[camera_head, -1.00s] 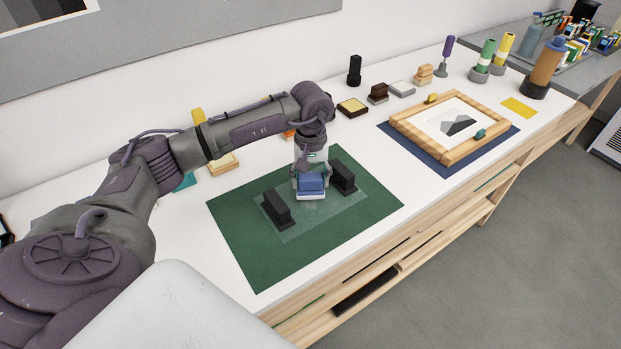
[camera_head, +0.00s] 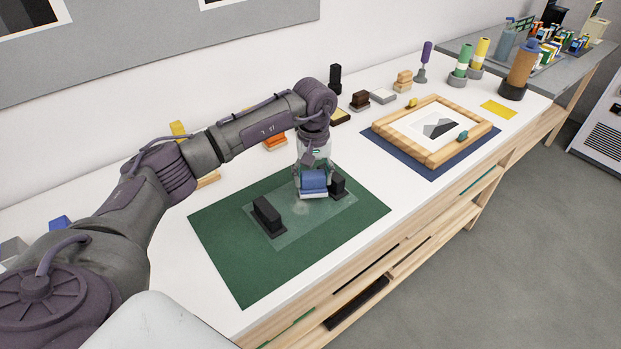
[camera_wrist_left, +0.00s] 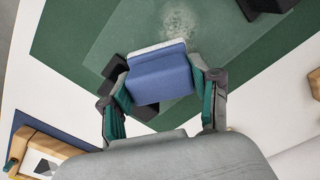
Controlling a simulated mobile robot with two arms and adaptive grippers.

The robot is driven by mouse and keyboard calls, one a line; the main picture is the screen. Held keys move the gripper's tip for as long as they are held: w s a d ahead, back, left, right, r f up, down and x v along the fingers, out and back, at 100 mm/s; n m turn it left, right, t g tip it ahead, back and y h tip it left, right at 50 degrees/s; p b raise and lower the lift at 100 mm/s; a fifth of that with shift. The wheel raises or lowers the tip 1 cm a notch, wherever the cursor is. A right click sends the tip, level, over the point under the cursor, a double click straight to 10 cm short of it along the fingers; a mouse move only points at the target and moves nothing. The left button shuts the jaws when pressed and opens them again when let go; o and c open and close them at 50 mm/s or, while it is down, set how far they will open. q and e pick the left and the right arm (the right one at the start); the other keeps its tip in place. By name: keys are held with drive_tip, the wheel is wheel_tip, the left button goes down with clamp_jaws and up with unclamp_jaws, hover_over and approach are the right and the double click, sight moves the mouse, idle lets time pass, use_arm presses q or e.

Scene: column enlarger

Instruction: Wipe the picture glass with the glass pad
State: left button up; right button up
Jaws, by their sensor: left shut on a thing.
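My left gripper (camera_head: 313,192) is shut on the blue glass pad (camera_head: 314,181), which has a white lower face. The pad also shows between the fingers in the left wrist view (camera_wrist_left: 160,77). It is over the picture glass (camera_head: 290,231), a clear sheet lying flat on the green mat (camera_head: 225,262). I cannot tell whether the pad touches the glass. A whitish smudge (camera_wrist_left: 182,20) shows on the glass. Two black blocks (camera_head: 267,215) stand at the glass's left and right ends; the right one (camera_head: 338,185) is close beside the pad. My right gripper is not in view.
A wooden picture frame (camera_head: 436,156) with a mountain print lies on a blue mat (camera_head: 389,147) to the right. Several brushes and small blocks line the back of the white table. Brown, green and yellow bottles stand at the far right. A yellow card (camera_head: 498,109) lies near them.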

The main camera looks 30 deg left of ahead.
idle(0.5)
use_arm(q)
drive_tip(key=shift+s+a+p, duration=0.1)
drive_tip(key=shift+s+a, duration=0.25)
drive_tip(key=shift+s, duration=0.5)
drive_tip(key=shift+s+a+p, duration=0.15)
drive_tip(key=shift+s+a, duration=0.2)
drive_tip(key=shift+s, duration=0.5)
drive_tip(key=shift+s+a+p, duration=0.1)
drive_tip(key=shift+s+a, duration=0.25)
drive_tip(key=shift+s, duration=0.5)
drive_tip(key=shift+f+b, duration=0.65)
drive_tip(key=shift+s+a, duration=0.35)
drive_tip(key=shift+s, duration=0.5)
drive_tip(key=shift+s+a, duration=0.3)
drive_tip(key=shift+s, duration=0.55)
drive_tip(key=shift+s+a, duration=0.35)
drive_tip(key=shift+s, duration=0.5)
